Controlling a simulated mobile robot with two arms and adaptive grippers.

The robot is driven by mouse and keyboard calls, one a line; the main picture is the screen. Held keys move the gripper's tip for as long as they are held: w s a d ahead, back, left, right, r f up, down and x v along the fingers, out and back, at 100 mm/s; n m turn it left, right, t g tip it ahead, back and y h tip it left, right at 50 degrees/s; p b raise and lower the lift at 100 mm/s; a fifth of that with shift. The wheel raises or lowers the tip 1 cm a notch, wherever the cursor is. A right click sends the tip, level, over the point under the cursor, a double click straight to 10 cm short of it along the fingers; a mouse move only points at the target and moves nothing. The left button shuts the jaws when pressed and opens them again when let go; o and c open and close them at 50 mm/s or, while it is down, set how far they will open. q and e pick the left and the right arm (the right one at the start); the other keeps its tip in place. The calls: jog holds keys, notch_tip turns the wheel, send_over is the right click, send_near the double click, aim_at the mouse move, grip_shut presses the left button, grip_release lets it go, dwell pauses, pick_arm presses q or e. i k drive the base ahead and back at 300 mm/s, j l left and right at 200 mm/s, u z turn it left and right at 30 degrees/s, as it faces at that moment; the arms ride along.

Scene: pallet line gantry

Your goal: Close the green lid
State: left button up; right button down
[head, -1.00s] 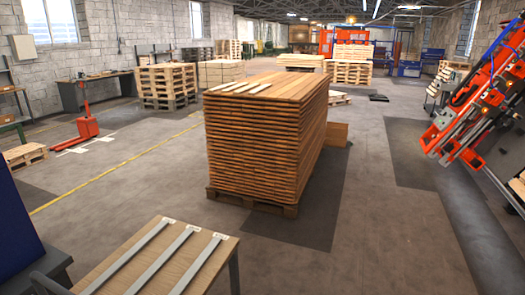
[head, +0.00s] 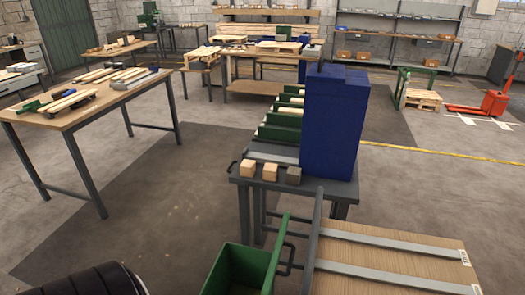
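A green box (head: 238,270) stands at the bottom centre of the head view, cut off by the lower edge. Its dark inside shows from above, so it looks open. A thin green panel (head: 277,248), seen nearly edge-on, rises at its right side and looks like the raised lid. Dark handle-like bars sit just right of it. Neither of my grippers is in view. A black rounded part at the bottom left looks like my own arm.
A grey bench with small blocks (head: 270,172) and a tall blue housing (head: 335,120) stands behind the box. A wood-topped table (head: 390,262) with grey strips is at right. A workbench (head: 85,105) is at left. The floor (head: 170,200) between is clear.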

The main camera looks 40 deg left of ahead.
aim_at(272, 271)
jog(key=i+l+u, duration=0.15)
jog(key=u, duration=0.3)
jog(key=i+l+u, duration=0.15)
jog(key=u, duration=0.3)
jog(key=l+u, duration=0.3)
jog(key=u, duration=0.15)
jog(key=i+l+u, duration=0.1)
jog(key=l+u, duration=0.25)
jog(key=u, duration=0.15)
jog(key=k+l+u, duration=0.1)
jog(key=u, duration=0.2)
jog(key=k+l+u, duration=0.15)
jog(key=u, duration=0.15)
jog(key=l, duration=0.1)
